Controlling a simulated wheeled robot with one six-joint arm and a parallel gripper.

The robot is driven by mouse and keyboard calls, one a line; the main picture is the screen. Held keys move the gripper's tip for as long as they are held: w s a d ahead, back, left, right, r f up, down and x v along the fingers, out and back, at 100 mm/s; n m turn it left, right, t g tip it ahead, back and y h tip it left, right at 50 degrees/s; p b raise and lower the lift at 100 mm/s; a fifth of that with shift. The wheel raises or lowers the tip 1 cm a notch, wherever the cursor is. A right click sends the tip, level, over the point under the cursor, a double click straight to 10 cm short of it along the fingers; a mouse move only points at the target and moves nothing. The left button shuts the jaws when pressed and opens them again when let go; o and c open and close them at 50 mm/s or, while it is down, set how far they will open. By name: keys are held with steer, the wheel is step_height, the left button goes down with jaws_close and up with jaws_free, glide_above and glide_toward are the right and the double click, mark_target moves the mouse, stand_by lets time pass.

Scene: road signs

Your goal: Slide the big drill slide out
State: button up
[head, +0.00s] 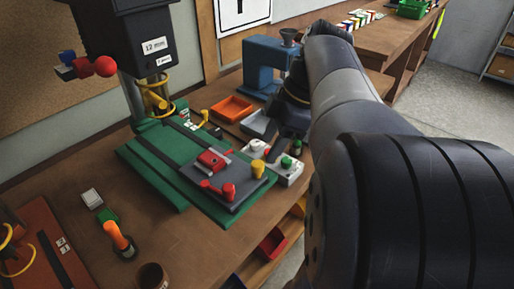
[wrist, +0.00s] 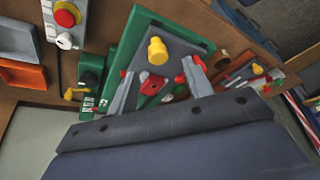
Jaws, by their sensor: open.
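The big drill (head: 112,40) stands on the bench with a green base (head: 150,165). Its grey slide (head: 205,158) lies on that base and carries a red clamp (head: 212,160), a red-knobbed handle (head: 228,191) and a yellow knob (head: 257,169). In the wrist view the yellow knob (wrist: 157,50) stands up from the grey slide (wrist: 142,60). My gripper (wrist: 158,68) is open there, its two light fingers spread to either side of the red clamp (wrist: 150,86), with the knob beyond them. Contact cannot be told.
Control boxes with buttons (head: 287,170) stand right beside the green base. An orange tray (head: 232,107) and a blue machine (head: 262,65) are behind. A red-based device (head: 45,245) is at lower left. Small items and an orange-handled tool (head: 117,236) lie in front.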

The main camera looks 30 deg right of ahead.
mark_target(257, 163)
steer(key=v, duration=0.5)
steer(key=shift+d, duration=0.1)
steer(key=x, duration=1)
steer(key=shift+w+a+f, duration=0.25)
steer(key=shift+w+a, duration=0.05)
steer(key=shift+a, duration=0.05)
steer(key=shift+w+a, duration=0.25)
steer(key=shift+w, duration=0.4)
steer(key=shift+d, duration=0.1)
